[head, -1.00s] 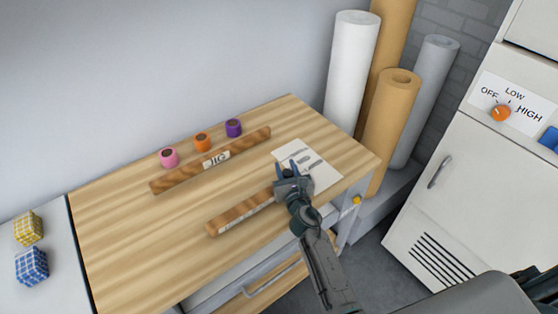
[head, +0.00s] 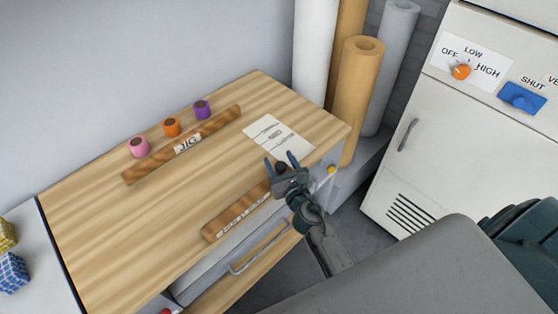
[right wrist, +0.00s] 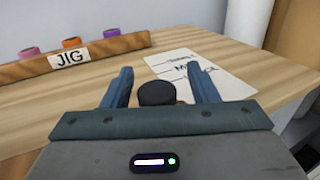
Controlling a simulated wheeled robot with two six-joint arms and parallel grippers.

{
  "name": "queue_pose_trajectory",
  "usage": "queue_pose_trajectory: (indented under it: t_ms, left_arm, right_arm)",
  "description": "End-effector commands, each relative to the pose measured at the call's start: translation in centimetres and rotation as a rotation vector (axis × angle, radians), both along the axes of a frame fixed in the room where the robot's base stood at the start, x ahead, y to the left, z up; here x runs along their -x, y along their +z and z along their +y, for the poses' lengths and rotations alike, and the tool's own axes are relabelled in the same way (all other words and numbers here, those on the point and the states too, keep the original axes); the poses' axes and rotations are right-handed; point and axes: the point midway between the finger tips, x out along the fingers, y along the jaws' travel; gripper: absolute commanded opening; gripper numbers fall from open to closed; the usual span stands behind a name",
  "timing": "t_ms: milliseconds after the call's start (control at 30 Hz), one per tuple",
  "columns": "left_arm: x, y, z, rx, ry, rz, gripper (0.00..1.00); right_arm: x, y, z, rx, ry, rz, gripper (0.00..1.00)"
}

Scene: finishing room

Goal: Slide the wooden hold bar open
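The wooden hold bar (head: 232,215) lies along the front edge of the wooden tabletop, with a pale lettered label on its face. Its right end is hidden behind my right gripper (head: 280,161). A round black knob (right wrist: 157,93) stands between the two blue fingers of that gripper (right wrist: 160,72) in the right wrist view. The fingers are apart, with a gap on both sides of the knob, so the gripper is open around it. The knob also shows small and dark in the head view (head: 281,167). My left gripper is not in view.
A wooden bar labelled JIG (head: 213,129) lies farther back, with pink, orange and purple spools (head: 172,127) behind it. A printed sheet (head: 279,137) lies at the right. A drawer handle (head: 258,247) is below the front edge. Tall rolls (head: 356,95) and a white cabinet (head: 450,140) stand right.

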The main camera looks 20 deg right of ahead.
Motion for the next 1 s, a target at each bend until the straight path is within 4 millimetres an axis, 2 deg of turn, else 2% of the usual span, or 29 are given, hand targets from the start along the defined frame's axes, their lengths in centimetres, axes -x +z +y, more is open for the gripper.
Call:
queue_pose_trajectory:
  t_ms: [267, 367, 700, 833, 1000]
  left_arm:
    - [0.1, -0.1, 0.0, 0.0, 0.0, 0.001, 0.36]
    - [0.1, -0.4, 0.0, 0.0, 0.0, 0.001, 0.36]
    - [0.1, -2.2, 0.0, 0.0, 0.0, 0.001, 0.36]
    - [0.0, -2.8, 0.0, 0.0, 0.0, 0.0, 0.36]
    - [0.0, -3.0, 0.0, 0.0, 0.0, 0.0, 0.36]
  right_arm:
    - [0.5, 0.0, 0.0, -0.001, 0.0, -0.001, 0.54]
    - [1.8, -0.1, 0.1, -0.001, 0.0, 0.0, 0.54]
    - [8.3, -0.3, 0.3, -0.001, 0.0, -0.001, 0.54]
    - [9.9, -0.2, 0.4, -0.001, 0.0, -0.002, 0.54]
    - [10.9, 0.0, 0.4, -0.001, 0.0, -0.002, 0.54]
